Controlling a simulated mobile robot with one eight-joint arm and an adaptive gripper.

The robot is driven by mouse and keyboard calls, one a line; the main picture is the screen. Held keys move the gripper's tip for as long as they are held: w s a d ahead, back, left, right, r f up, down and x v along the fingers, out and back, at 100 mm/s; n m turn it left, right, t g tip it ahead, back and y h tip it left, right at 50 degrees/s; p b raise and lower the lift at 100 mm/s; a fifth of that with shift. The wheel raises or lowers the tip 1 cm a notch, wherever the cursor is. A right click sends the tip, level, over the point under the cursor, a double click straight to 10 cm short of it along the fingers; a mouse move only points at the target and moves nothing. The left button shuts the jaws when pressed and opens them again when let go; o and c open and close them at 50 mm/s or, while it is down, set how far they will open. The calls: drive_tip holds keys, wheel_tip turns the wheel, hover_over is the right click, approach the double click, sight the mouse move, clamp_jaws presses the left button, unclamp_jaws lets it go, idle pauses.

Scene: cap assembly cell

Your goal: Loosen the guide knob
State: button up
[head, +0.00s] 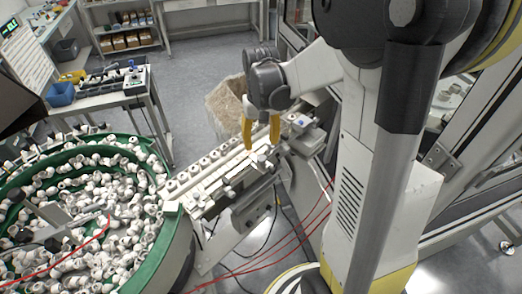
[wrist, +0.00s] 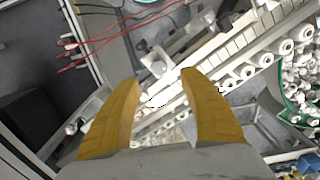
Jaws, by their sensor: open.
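My gripper (head: 261,146) has two yellow fingers, spread apart and pointing down over the far part of the linear guide rail (head: 205,170). In the wrist view the gripper (wrist: 160,80) is open, with nothing held between its fingers. A small bright metal fitting (wrist: 157,67) shows just beyond the fingertips in the wrist view; I cannot tell whether it is the guide knob. The rail's parts directly below the fingers are partly hidden.
A green-rimmed bowl feeder (head: 178,222) full of white caps stands at the left, with a row of caps along the rail. Red cables (head: 290,240) run below the rail. A cardboard bin (head: 226,106) stands behind, and a machine frame (head: 450,160) at the right.

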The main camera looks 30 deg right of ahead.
sight(261, 158)
wheel_tip(261, 158, down, 8)
drive_tip(key=shift+d+r+b, duration=0.1)
drive_tip(key=shift+r+b, duration=0.05)
drive_tip(key=shift+b, duration=0.2)
clamp_jaws()
